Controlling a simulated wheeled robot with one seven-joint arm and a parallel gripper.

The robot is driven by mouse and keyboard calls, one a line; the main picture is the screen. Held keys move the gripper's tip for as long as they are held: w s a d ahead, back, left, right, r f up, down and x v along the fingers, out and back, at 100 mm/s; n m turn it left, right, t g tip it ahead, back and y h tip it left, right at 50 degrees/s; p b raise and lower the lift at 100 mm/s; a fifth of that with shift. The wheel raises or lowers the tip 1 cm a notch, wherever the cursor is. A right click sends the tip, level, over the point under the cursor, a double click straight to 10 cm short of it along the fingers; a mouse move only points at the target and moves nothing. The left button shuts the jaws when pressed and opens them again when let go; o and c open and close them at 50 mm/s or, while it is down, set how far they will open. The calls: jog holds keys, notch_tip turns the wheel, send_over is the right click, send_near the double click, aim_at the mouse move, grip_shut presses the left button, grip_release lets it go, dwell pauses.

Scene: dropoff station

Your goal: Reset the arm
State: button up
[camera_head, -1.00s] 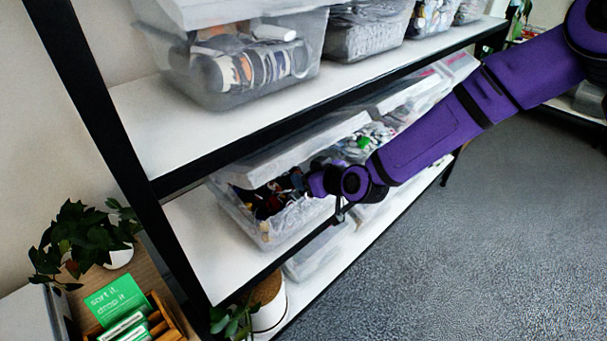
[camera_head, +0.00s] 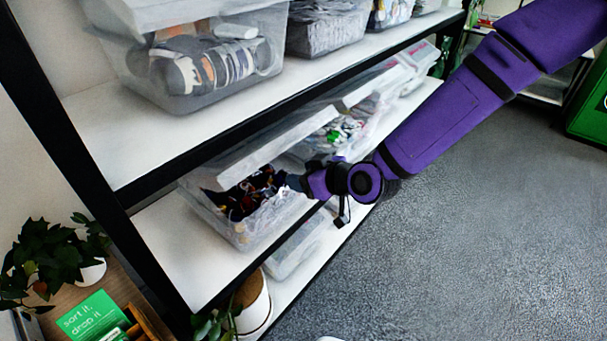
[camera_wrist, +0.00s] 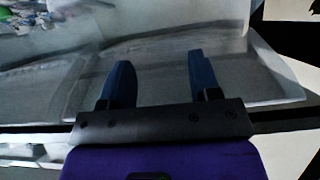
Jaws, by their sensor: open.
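My purple arm reaches from the upper right down to the shelf rack in the head view. My gripper (camera_head: 293,181) is at the front of a clear bin (camera_head: 237,225) on the middle shelf, close to the bin's opening. In the wrist view my gripper (camera_wrist: 158,82) shows two blue fingers wide apart with nothing between them. A translucent bin wall (camera_wrist: 225,50) fills the view beyond the fingertips. Whether the fingers touch the bin cannot be told. The fingertips are hard to make out in the head view.
The bin holds dark mixed items under a tilted lid. More bins stand behind it and on the upper shelf (camera_head: 125,140). A potted plant (camera_head: 55,255) and a green sign (camera_head: 92,318) are at lower left. A green box (camera_head: 590,115) is at right. The grey floor (camera_head: 450,240) is clear.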

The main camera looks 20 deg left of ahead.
jog(key=shift+w, duration=0.1)
jog(key=w+d+r+m+t+h, duration=0.1)
jog(key=d+r+m+h, duration=0.15)
jog(key=d+r, duration=0.5)
jog(key=d+r+m+h, duration=0.1)
jog(key=d+r+h, duration=0.3)
jog(key=d, duration=0.7)
jog(key=w+d+r+m+t+h, duration=0.1)
jog(key=d+r+h, duration=0.3)
jog(key=d, duration=0.5)
jog(key=s+d+r+m+g, duration=0.1)
jog(key=s+d+r+m, duration=0.3)
jog(key=s+d, duration=0.5)
jog(key=s+d+r+m+h, duration=0.1)
jog(key=s+d+r+m, duration=0.4)
jog(key=s, duration=0.7)
jog(key=d+r, duration=0.2)
jog(key=d, duration=0.2)
jog(key=shift+s+d+r+g, duration=0.2)
jog(key=shift+s+d+g, duration=0.1)
jog(key=shift+g, duration=0.1)
jog(key=shift+w, duration=0.1)
